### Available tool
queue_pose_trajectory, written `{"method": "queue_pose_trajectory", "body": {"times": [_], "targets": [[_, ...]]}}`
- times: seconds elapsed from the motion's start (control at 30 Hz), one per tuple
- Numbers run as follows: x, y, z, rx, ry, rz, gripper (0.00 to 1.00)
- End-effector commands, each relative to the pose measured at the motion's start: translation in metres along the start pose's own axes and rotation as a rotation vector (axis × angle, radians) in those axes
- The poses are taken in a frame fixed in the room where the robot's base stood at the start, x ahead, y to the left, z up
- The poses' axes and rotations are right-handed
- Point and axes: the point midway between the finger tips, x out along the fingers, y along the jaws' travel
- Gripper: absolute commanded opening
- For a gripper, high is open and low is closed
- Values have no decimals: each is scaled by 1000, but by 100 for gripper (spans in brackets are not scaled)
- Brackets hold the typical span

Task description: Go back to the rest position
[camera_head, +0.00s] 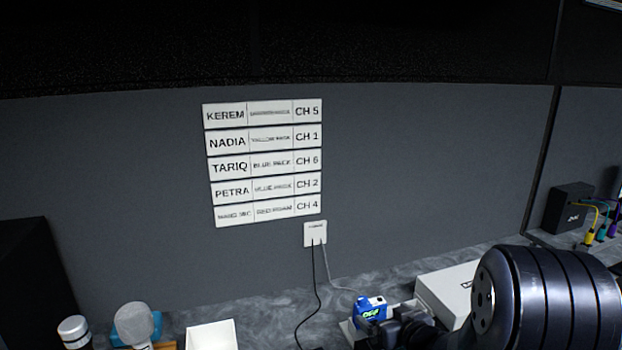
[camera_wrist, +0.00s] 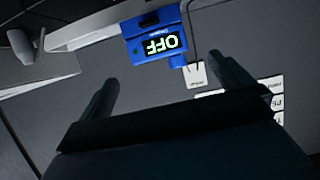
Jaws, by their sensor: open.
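My gripper (camera_wrist: 170,88) is open in the wrist view, with its two dark fingers spread apart and nothing between them. A blue device (camera_wrist: 155,38) with a lit display reading OFF lies beyond the fingertips, apart from them. The device also shows in the head view (camera_head: 370,308) on the counter, at the lower middle. My dark ribbed arm part fills the lower right of the head view. The fingers cannot be made out clearly there.
Label strips (camera_head: 264,163) with names and channels are on the grey wall. A wall plate (camera_head: 315,234) has cables hanging down. A white box (camera_head: 448,288) stands beside the blue device. A white open container (camera_head: 211,336) and microphones (camera_head: 134,324) are at lower left. A black box (camera_head: 569,207) is at right.

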Motion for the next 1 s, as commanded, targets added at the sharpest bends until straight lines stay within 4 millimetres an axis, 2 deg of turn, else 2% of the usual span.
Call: {"method": "queue_pose_trajectory", "body": {"times": [0.03,0.5,0.6,1.0], "targets": [[10,-1,1,-1,-2,-4,100],[87,-1,0,0,-3,-2,100],[80,0,-16,0,0,1,100],[63,0,-57,-1,0,0,100]]}}
